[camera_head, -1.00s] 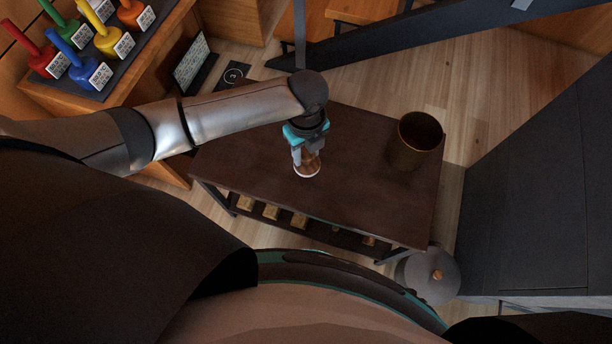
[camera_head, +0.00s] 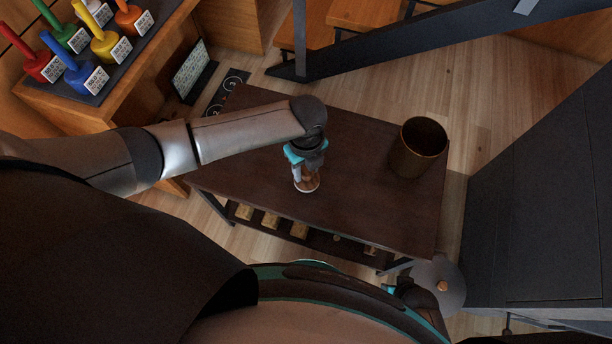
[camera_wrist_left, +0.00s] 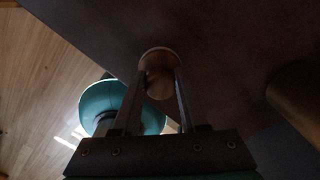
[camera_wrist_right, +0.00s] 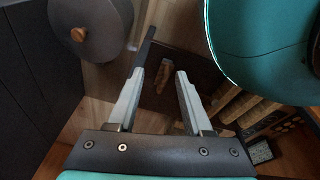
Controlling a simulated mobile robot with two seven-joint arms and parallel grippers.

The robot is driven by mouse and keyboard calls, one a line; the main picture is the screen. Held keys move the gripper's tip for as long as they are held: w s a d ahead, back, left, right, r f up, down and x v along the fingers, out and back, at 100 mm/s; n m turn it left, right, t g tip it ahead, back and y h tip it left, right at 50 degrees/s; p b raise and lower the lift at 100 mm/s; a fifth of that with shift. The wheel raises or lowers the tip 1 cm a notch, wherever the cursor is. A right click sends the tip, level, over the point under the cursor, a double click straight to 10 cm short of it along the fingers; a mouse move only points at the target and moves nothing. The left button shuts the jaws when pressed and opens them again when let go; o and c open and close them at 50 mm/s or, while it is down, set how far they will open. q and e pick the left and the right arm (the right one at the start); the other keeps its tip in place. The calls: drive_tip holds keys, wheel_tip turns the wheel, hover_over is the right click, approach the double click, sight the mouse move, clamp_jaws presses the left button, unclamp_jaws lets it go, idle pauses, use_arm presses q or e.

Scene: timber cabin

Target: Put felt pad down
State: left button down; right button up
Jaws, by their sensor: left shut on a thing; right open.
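The felt pad (camera_head: 308,184) appears as a small round brown piece with a pale rim. My left gripper (camera_head: 306,176) is shut on it over the front part of the dark brown table (camera_head: 360,195). The pad also shows between the fingertips in the left wrist view (camera_wrist_left: 159,88). Whether its underside touches the tabletop cannot be told. My right gripper (camera_wrist_right: 160,78) is open and empty in the right wrist view, below the tabletop's level near the table's lower shelf. In the head view only a bit of the right arm shows, at the lower right.
A brown bucket-like container (camera_head: 418,148) stands on the table's right end. A round grey lid-like thing with a wooden knob (camera_head: 441,285) is at the lower right. Blocks (camera_head: 270,221) lie on the lower shelf. A dark cabinet (camera_head: 540,200) stands right. The tabletop's middle is clear.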

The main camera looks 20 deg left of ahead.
sight(306, 177)
use_arm(q)
drive_tip(key=shift+f+b, duration=0.4)
drive_tip(key=shift+f, duration=0.45)
wheel_tip(306, 177, down, 2)
drive_tip(key=shift+b, duration=0.55)
drive_tip(key=shift+f+p, duration=0.15)
drive_tip(key=shift+p, duration=0.15)
use_arm(e)
drive_tip(key=shift+w+a+r, duration=0.8)
drive_tip(key=shift+w+r, duration=0.2)
drive_tip(key=shift+r, duration=0.05)
use_arm(q)
drive_tip(key=shift+c, duration=2.2)
unclamp_jaws()
use_arm(e)
drive_tip(key=shift+f, duration=0.1)
